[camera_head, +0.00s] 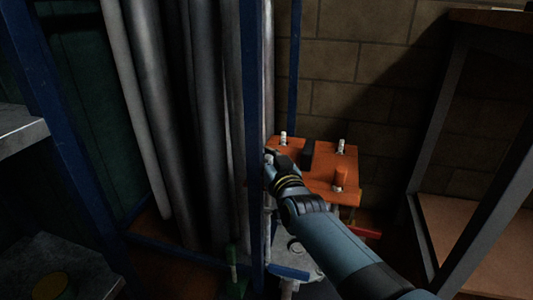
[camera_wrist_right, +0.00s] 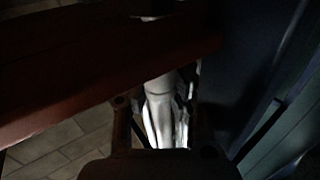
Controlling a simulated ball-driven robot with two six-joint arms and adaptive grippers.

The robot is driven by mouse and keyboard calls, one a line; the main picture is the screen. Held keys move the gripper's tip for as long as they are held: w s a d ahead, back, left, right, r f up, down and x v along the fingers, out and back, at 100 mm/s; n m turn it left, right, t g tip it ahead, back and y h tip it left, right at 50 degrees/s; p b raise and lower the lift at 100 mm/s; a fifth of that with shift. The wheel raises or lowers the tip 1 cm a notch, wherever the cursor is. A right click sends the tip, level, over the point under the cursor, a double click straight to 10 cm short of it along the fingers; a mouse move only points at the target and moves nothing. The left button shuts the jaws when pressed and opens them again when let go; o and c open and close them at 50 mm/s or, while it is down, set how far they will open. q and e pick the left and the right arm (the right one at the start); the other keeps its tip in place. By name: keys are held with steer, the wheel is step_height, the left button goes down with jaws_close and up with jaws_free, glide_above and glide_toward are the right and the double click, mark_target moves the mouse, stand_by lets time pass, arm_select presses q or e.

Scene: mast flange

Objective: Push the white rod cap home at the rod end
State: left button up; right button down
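An orange flange plate (camera_head: 318,165) stands at mid-height in the head view. White-tipped rod ends stick up from it at the back left (camera_head: 283,138) and at the right (camera_head: 341,146). A small whitish piece (camera_head: 268,158) shows at the plate's left edge, against my right gripper (camera_head: 275,162); I cannot tell if it is the rod cap. The gripper's fingers are dark and mostly hidden. In the right wrist view a pale, tube-like thing (camera_wrist_right: 160,115) appears between the dark finger shapes, under a reddish plate edge (camera_wrist_right: 110,65). A grip on it cannot be made out. My left gripper is out of view.
A blue upright post (camera_head: 254,120) stands close left of the gripper. Tall grey tubes (camera_head: 200,110) stand behind it. A dark-framed rack (camera_head: 440,120) is at the right, and a brick wall (camera_head: 360,60) is behind. Light is dim.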

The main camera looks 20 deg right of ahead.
steer(key=shift+f, duration=0.2)
steer(key=c, duration=1.3)
jaws_free()
steer(key=shift+r, duration=0.1)
steer(key=shift+s, duration=0.1)
steer(key=s, duration=1.1)
steer(key=shift+s, duration=0.4)
